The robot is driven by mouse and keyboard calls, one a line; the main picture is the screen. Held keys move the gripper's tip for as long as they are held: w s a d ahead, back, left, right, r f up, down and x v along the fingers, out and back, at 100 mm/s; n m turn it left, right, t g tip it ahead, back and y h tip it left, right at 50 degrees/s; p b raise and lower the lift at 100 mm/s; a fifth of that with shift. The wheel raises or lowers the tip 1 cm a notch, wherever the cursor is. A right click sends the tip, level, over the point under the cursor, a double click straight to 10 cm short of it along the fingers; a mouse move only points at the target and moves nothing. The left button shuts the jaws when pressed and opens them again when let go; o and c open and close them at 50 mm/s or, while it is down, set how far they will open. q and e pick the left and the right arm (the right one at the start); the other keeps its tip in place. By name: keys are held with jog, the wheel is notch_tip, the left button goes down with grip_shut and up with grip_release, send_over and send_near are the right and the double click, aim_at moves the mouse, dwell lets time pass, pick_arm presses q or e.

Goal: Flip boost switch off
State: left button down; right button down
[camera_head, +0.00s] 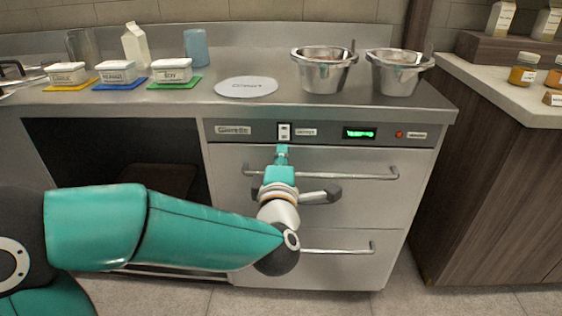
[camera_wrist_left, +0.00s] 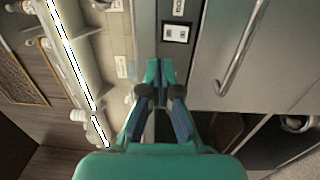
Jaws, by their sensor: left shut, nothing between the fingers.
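The boost switch (camera_head: 284,131) is a small white rocker in a dark frame on the front panel of the steel drawer unit, beside a small label. It also shows in the left wrist view (camera_wrist_left: 176,33), just beyond the fingertips. My left gripper (camera_head: 282,149) is shut and empty, its tips just below the switch in the head view. In the left wrist view my left gripper (camera_wrist_left: 160,66) has its teal fingertips together, with a small gap in the picture to the switch. I cannot tell whether they touch the panel. My right gripper is not in view.
A green display (camera_head: 359,133) and a red light (camera_head: 400,135) sit right of the switch. The upper drawer handle (camera_head: 365,173) runs behind my gripper. Steel pots (camera_head: 323,74) and a pale disc (camera_head: 246,87) stand on the counter above.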

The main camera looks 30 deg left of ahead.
pick_arm(q)
jog(key=shift+r+v, duration=0.1)
jog(key=shift+v, duration=0.75)
jog(key=shift+r+v, duration=0.15)
jog(key=shift+v, duration=0.7)
jog(key=w+a+f+m+g+h, duration=0.1)
jog(key=a+f+g, duration=0.1)
jog(key=f, duration=0.6)
jog(key=w+a+f+m+g, duration=0.1)
jog(key=w+f+m, duration=0.1)
jog(key=f, duration=0.7)
jog(key=s+d+f+m+g+h, duration=0.2)
jog(key=f+m, duration=0.1)
jog(key=f, duration=0.6)
jog(key=s+d+f+m+g+h, duration=0.1)
jog(key=d+f+m+g+h, duration=0.1)
jog(key=f, duration=0.7)
jog(key=s+d+f+m+g+h, duration=0.7)
jog(key=s+d+f+m, duration=0.3)
jog(key=s+f, duration=0.55)
jog(key=s+d+m+g, duration=0.2)
jog(key=s+d+m, duration=0.1)
jog(key=s+m, duration=0.15)
notch_tip(320, 180, up, 30)
jog(key=p, duration=3)
jog(key=shift+w+n+h, duration=0.2)
jog(key=shift+n+h, duration=0.2)
jog(key=shift+n, duration=0.05)
